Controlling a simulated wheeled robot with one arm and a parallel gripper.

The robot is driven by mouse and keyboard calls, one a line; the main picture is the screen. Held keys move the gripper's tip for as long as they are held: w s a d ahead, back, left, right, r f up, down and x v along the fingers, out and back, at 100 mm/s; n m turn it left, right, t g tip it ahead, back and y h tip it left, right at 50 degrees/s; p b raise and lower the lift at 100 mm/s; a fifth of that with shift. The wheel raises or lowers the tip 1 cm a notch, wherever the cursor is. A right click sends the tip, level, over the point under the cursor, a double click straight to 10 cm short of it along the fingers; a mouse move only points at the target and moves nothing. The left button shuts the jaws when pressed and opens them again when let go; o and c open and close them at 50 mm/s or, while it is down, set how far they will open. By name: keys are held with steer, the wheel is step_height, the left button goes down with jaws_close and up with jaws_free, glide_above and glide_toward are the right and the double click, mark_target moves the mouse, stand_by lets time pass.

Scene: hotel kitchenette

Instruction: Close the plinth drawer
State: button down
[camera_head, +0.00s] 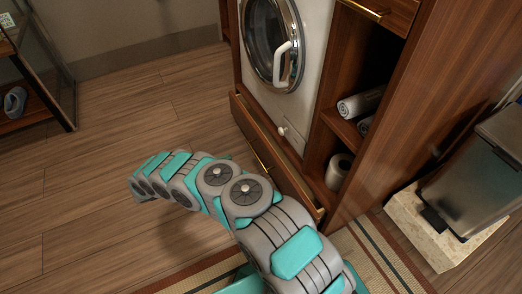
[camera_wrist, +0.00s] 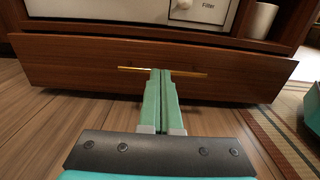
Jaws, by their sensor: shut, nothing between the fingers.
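The plinth drawer (camera_head: 243,122) is the low wooden drawer under the washing machine. It stands partly pulled out, with a gap behind its front panel. In the wrist view its wide brown front (camera_wrist: 80,76) faces me, with a thin gold bar handle (camera_wrist: 192,74) across the middle. My gripper (camera_wrist: 160,73) is shut and empty, its green fingers together and pointing at the drawer front. The fingertips overlap the handle in the picture; I cannot tell whether they touch it. In the head view my arm hides the gripper and part of the drawer.
A pedal bin (camera_head: 480,185) stands on the right. A striped rug (camera_head: 372,262) lies in front. The wooden floor (camera_head: 90,190) at left is clear.

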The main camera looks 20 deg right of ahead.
mark_target(264, 144)
steer(key=d, duration=1.3)
steer(key=shift+w, duration=0.15)
steer(key=shift+d, duration=0.45)
steer(key=shift+d, duration=0.1)
steer(key=shift+w+d+b, duration=0.1)
steer(key=shift+d+b, duration=0.65)
steer(key=shift+d, duration=0.45)
